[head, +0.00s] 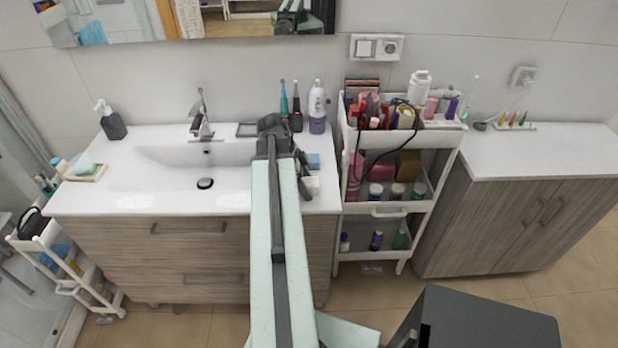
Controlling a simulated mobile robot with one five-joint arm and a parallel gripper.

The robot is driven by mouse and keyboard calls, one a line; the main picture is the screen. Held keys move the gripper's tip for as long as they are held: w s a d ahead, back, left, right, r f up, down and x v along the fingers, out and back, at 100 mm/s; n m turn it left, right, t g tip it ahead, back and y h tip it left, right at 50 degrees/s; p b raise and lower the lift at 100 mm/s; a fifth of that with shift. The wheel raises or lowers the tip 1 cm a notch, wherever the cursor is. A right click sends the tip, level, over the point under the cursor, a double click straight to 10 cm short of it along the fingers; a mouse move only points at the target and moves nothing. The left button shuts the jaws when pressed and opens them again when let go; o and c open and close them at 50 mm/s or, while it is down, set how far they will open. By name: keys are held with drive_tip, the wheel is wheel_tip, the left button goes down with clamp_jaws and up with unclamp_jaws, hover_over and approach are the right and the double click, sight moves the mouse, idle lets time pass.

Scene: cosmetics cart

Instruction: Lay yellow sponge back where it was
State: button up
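I cannot make out a clearly yellow sponge in the head view. I cannot tell whether either is a sponge. My gripper (272,124) is at the far end of my arm, over the right part of the counter behind the basin. Its fingers are too dark and small to show whether they are open or hold anything. My arm hides part of the counter.
The white sink (170,160) has a tap (200,118). Toothbrushes (290,105) and a purple-white bottle (317,108) stand at the back right. The white cosmetics cart (390,208) is full of bottles. The right cabinet top (540,150) is mostly clear. A soap dish (90,176) sits far left.

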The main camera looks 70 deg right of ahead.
drive_tip(key=shift+w+r+p, duration=0.1)
drive_tip(key=shift+r+p, duration=0.35)
drive_tip(key=p+v, duration=1)
drive_tip(key=v, duration=0.1)
drive_tip(key=shift+r, duration=0.15)
drive_tip(key=shift+w, duration=0.1)
